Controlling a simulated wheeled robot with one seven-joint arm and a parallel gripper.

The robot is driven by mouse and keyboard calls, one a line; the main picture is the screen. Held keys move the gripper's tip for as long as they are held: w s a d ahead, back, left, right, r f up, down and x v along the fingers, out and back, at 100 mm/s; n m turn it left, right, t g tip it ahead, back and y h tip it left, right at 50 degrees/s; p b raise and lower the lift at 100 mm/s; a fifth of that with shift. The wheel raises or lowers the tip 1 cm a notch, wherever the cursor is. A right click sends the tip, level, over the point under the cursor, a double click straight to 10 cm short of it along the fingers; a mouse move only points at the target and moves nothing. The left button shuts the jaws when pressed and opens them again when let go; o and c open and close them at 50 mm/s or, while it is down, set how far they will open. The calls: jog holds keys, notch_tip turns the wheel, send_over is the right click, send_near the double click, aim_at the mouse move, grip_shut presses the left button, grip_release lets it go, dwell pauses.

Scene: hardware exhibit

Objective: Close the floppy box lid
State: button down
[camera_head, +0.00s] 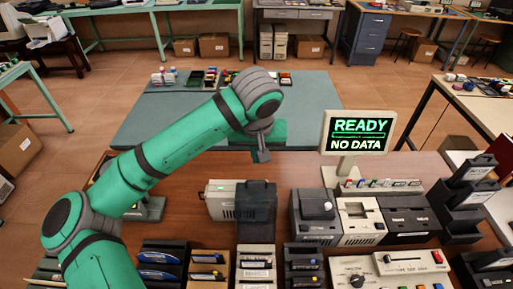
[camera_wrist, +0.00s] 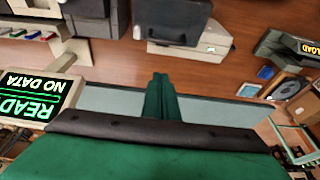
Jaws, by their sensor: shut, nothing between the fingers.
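The floppy box (camera_head: 256,262) stands at the front middle of the wooden table, with labelled floppies in it. Its dark smoky lid (camera_head: 256,207) appears to stand raised behind it, in front of part of a pale device. The lid also seems to show in the wrist view (camera_wrist: 180,20) as a dark panel at the top. My gripper (camera_head: 262,156) is above the table's far edge, beyond the lid and apart from it. In the wrist view my green fingers (camera_wrist: 160,92) are together with nothing between them.
The pale device (camera_head: 220,203) stands just left of the lid. Grey drive units (camera_head: 313,212) stand to the right. A READY sign (camera_head: 357,140) rises at the back right. Bare wood lies between my gripper and the lid.

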jog(key=shift+s+f, duration=1.55)
jog(key=shift+f, duration=0.05)
jog(key=shift+w+d, duration=0.1)
jog(key=shift+w, duration=0.1)
